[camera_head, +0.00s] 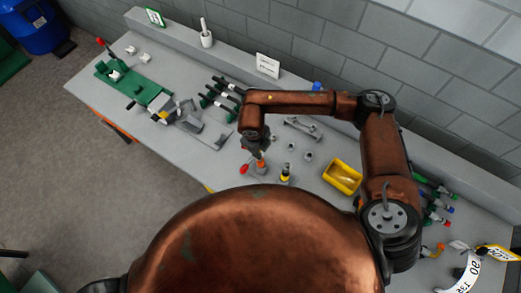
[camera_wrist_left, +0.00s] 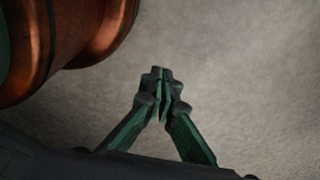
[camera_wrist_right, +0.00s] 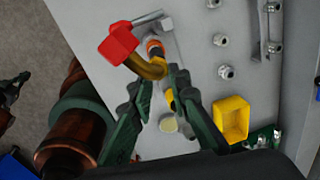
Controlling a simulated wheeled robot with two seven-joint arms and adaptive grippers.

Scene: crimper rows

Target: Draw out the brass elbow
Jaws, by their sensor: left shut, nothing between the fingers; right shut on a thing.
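The brass elbow (camera_wrist_right: 150,69) is a curved, golden pipe piece in the right wrist view, with a red block (camera_wrist_right: 118,43) at its left end and an orange ring (camera_wrist_right: 154,47) beside it. My right gripper (camera_wrist_right: 160,82) is shut on the elbow, whose lower part lies between its fingertips. In the head view my right gripper (camera_head: 257,158) reaches down over the bench near the red part (camera_head: 243,169), and the elbow is hard to make out there. My left gripper (camera_wrist_left: 161,75) is shut and empty above bare floor in its own wrist view.
A yellow bin (camera_head: 342,176) stands on the grey bench (camera_head: 222,176), right of my gripper. A green fixture (camera_head: 135,83) lies at left. The wall closes the back.

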